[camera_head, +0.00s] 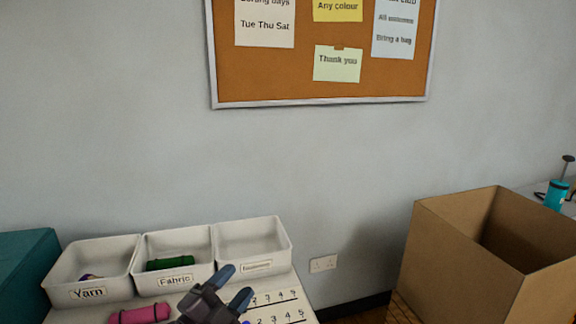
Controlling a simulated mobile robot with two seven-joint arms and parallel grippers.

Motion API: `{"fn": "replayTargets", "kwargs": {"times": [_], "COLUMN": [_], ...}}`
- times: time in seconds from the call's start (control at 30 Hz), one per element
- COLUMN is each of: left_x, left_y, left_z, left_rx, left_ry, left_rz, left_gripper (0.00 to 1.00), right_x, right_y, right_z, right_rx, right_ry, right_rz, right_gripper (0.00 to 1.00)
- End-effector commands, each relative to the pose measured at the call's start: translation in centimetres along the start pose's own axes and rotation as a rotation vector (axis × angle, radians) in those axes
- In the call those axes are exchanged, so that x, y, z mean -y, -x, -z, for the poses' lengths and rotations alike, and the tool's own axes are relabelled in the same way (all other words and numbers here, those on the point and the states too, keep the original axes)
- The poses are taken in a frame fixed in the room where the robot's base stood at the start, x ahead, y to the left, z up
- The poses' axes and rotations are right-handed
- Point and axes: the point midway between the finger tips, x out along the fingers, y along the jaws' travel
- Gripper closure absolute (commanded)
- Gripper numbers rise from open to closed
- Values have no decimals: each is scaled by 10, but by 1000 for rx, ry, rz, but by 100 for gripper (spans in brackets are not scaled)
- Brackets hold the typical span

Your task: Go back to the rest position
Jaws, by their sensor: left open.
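My left gripper (236,286) is at the bottom of the head view, in front of the right-hand white bin and over the table's front part. Its two blue-tipped fingers stand apart and nothing shows between them. My right gripper is not in view.
White bins labelled Yarn (92,294) and Fabric (170,285) and a third white bin (265,266) line the table (300,309). A green roll (170,263) lies in the Fabric bin. A pink roll (140,314) lies in front. An open cardboard box (450,250) stands right.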

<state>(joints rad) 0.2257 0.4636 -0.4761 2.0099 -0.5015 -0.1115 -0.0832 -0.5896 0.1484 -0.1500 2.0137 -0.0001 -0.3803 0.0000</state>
Motion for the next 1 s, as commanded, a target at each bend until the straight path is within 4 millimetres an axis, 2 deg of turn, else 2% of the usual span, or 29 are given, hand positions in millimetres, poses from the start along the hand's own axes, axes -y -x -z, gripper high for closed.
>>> {"fn": "replayTargets", "kwargs": {"times": [0.03, 0.1, 0.2, 0.27, 0.4, 0.57, 0.7, 0.8, 0.9, 1.0], "left_x": [-10, -24, -47, -61, -95, -126, -149, -164, -173, -177], "left_y": [16, 38, 76, 100, 163, 237, 298, 329, 347, 357], "left_z": [-20, -45, -75, -90, -113, -124, -124, -118, -112, -110], "left_rx": [96, 221, 386, 475, 656, 819, 948, 1012, 1050, 1068], "left_ry": [119, 276, 473, 575, 766, 899, 943, 965, 978, 980], "left_rz": [-2, -2, -1, 3, 20, 61, 86, 87, 81, 76], "left_gripper": [49, 49, 49, 49, 49, 49, 49, 49, 49, 49], "right_x": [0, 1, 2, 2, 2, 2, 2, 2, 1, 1], "right_y": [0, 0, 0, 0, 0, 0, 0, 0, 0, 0], "right_z": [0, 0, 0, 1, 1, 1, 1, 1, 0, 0], "right_rx": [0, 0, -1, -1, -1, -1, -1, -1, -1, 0], "right_ry": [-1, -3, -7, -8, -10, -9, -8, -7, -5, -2], "right_rz": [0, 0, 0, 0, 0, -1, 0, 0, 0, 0], "right_gripper": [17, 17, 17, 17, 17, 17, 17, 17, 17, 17]}}
